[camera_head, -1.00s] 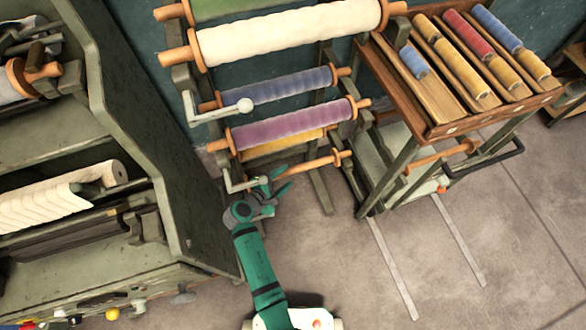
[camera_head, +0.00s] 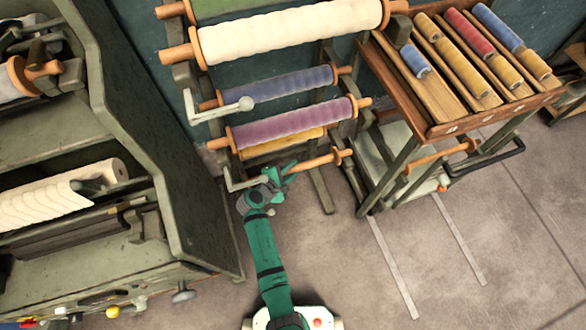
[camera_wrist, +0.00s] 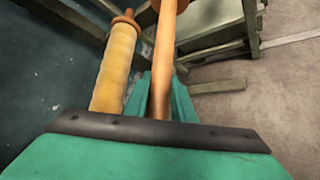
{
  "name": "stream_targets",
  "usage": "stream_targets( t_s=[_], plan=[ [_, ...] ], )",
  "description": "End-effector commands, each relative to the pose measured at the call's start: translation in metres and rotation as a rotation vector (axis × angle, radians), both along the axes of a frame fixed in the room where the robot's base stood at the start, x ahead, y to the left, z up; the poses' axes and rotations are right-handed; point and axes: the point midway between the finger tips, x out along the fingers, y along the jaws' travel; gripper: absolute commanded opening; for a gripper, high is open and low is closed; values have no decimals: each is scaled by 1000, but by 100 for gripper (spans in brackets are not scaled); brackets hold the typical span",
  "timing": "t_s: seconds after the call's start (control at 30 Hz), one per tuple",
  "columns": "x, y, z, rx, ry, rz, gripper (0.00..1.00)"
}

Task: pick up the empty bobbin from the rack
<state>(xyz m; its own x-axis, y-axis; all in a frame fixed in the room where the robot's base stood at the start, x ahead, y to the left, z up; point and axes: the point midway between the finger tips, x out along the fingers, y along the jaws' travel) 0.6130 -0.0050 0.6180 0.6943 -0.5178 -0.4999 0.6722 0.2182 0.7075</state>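The empty bobbin (camera_head: 318,161) is a bare orange-brown wooden rod with a flange near its right end, low on the rack (camera_head: 321,190). In the wrist view the bare bobbin (camera_wrist: 164,55) runs down between the two green fingers. My gripper (camera_head: 282,178) is at the bobbin's left part, with its fingers on either side of the rod. In the wrist view my gripper (camera_wrist: 161,98) has a finger close along each side. I cannot tell whether the fingers press on the rod. The bobbin's near end is hidden behind my gripper.
A yellow wound bobbin (camera_wrist: 116,68) lies close beside the empty one. Purple (camera_head: 292,124), blue (camera_head: 280,84) and cream (camera_head: 290,32) rolls hang above. A crank handle (camera_head: 243,183) is just left of my gripper. A grey-green machine (camera_head: 165,150) stands left; a cart (camera_head: 450,128) stands right.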

Motion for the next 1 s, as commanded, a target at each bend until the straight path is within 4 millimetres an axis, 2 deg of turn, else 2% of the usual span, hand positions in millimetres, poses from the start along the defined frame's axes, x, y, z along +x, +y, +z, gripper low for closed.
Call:
stream_targets(
  t_s=[0.07,0.37,0.57,0.7,0.77,1.0],
  plan=[
    [0,0,0,0,0,0,0],
    [0,0,2,-1,-2,1,0],
    [1,0,13,0,-5,0,0],
    [1,0,34,1,-5,0,0],
    [-9,2,41,0,-2,0,0],
    [-50,13,92,2,-3,2,0]
  ],
)
